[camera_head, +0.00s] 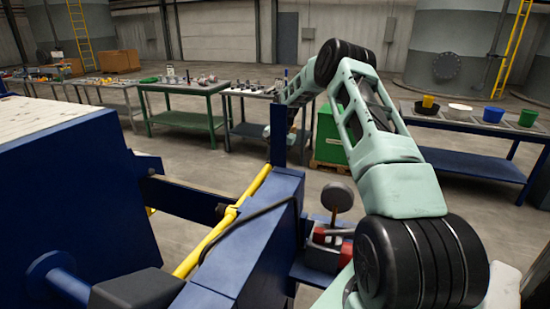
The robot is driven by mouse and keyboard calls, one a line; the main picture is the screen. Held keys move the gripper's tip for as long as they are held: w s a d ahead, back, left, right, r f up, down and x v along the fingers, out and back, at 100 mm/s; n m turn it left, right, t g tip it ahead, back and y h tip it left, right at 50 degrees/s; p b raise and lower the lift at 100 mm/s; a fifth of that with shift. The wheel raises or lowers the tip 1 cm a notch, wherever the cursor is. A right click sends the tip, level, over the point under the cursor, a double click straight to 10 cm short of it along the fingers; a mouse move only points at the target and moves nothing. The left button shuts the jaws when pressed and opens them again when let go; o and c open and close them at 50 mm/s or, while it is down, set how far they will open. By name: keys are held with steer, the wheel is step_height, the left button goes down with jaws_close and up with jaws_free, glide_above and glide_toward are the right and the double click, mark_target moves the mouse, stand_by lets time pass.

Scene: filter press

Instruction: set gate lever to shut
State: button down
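A lever with a dark round knob (338,195) rises from a red and grey base (327,243) on the blue press frame, right of centre. It stands roughly upright; no label shows, so I cannot tell which setting it is in or whether it is the gate lever. My arm arches up from the lower right and comes down on the far side of a blue post (278,135). The fingers of my gripper do not show; the arm's far end is mostly hidden by the post. I see no contact with the knobbed lever.
A yellow bar (222,228) and a dark bent rod (245,222) run along the blue frame (262,240). A large blue block (75,205) fills the left. Behind are a green bench (185,119), a green box (328,135) and a blue table (470,163). Open floor lies between.

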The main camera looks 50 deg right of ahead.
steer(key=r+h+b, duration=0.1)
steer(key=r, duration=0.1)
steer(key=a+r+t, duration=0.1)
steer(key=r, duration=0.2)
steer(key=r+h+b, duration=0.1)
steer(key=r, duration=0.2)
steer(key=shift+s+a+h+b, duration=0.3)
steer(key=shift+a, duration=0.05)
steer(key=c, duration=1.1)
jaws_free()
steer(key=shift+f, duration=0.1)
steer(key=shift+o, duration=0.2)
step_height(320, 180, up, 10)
steer(key=b, duration=0.3)
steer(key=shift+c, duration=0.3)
